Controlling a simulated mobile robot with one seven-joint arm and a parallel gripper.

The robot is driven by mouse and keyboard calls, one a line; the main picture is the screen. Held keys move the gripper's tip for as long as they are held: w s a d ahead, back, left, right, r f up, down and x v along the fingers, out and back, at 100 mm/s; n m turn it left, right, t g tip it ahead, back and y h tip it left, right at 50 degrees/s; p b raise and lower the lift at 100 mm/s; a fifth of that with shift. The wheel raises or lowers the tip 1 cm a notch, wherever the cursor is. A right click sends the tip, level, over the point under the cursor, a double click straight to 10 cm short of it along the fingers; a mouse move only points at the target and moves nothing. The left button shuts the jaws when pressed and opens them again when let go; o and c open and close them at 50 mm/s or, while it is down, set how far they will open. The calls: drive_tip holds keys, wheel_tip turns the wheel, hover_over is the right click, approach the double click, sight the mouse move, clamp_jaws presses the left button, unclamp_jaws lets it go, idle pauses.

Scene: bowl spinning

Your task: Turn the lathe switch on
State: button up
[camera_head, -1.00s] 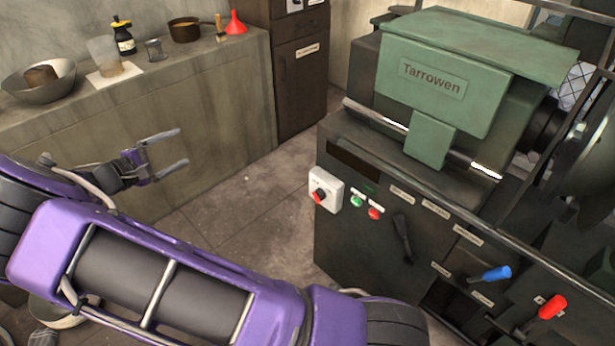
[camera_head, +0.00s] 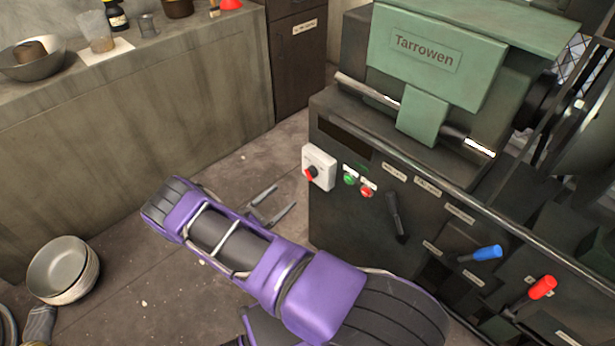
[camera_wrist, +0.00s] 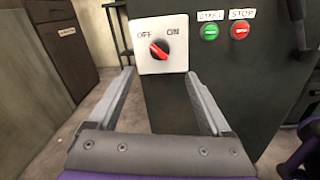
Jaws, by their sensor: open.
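The lathe switch is a red rotary knob (camera_wrist: 159,50) on a white plate (camera_wrist: 175,63) marked OFF and ON. The red pointer slants, with its upper left end toward OFF. In the head view the white switch box (camera_head: 326,170) is on the left end of the dark lathe front (camera_head: 340,215). My gripper (camera_wrist: 158,80) is open and empty. In the wrist view its two fingers point toward the plate, one on each side below the knob. In the head view my gripper (camera_head: 282,200) is left of and below the switch, partly hidden by my arm.
Green START (camera_wrist: 209,32) and red STOP (camera_wrist: 239,30) buttons sit right of the switch. A black lever (camera_head: 396,218), a blue-handled lever (camera_head: 487,253) and a red-handled lever (camera_head: 541,288) stick out farther right. Stacked bowls (camera_head: 62,270) stand on the floor at left.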

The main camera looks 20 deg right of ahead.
sight(307, 176)
drive_tip(key=x, duration=1.2)
drive_tip(key=shift+w+d, duration=0.1)
drive_tip(key=shift+d, duration=0.2)
clamp_jaws()
